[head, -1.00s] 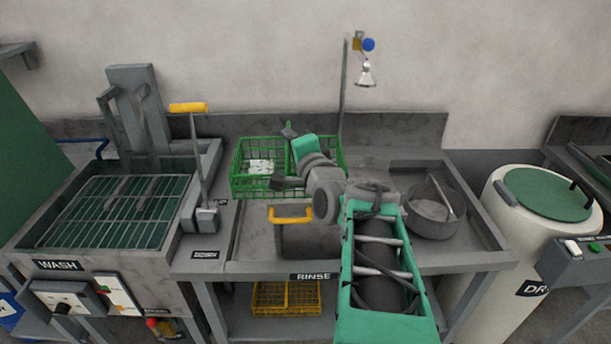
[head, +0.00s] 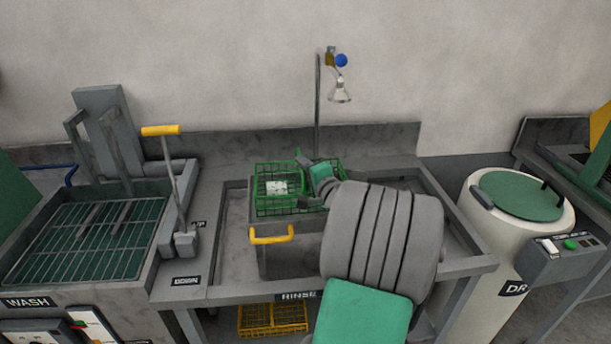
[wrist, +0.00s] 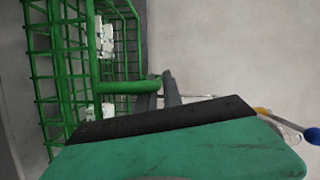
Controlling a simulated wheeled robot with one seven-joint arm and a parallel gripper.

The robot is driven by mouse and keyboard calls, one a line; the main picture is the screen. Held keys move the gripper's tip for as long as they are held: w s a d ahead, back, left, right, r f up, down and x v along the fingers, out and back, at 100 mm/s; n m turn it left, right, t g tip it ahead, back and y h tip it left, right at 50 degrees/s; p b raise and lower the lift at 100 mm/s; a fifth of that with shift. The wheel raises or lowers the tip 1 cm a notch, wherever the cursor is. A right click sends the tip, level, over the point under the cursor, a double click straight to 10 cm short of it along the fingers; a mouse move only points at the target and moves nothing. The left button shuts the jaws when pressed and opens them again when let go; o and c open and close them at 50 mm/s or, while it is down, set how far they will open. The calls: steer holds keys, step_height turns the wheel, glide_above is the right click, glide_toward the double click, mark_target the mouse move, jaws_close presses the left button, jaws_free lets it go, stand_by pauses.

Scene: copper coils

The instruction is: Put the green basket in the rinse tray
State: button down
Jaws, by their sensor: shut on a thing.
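The green basket (head: 263,204) is a wire basket with white pieces inside. In the head view it appears over the back part of the grey rinse tray (head: 232,225); I cannot tell whether it touches the tray floor. My gripper (head: 308,180) is at the basket's middle, shut on it. In the wrist view the basket (wrist: 60,85) fills the left side, and its green handle bar (wrist: 128,87) runs to my gripper (wrist: 150,100). My arm hides the right part of the tray.
A spray head (head: 340,92) hangs behind. A white drum (head: 515,210) stands at right.

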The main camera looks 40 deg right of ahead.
steer(key=shift+d+f, duration=0.15)
steer(key=shift+f, duration=0.75)
steer(key=shift+d+f, duration=0.1)
steer(key=shift+f, duration=0.85)
steer(key=shift+f+b, duration=0.2)
steer(key=shift+b, duration=0.1)
steer(key=c, duration=1.5)
jaws_free()
steer(key=shift+r, duration=0.1)
steer(key=shift+s+r+p, duration=0.1)
steer(key=shift+r+p, duration=0.1)
steer(key=shift+p, duration=0.15)
steer(key=f+b+v, duration=0.1)
steer(key=b+v, duration=0.1)
steer(key=v, duration=1)
steer(key=shift+r, duration=0.35)
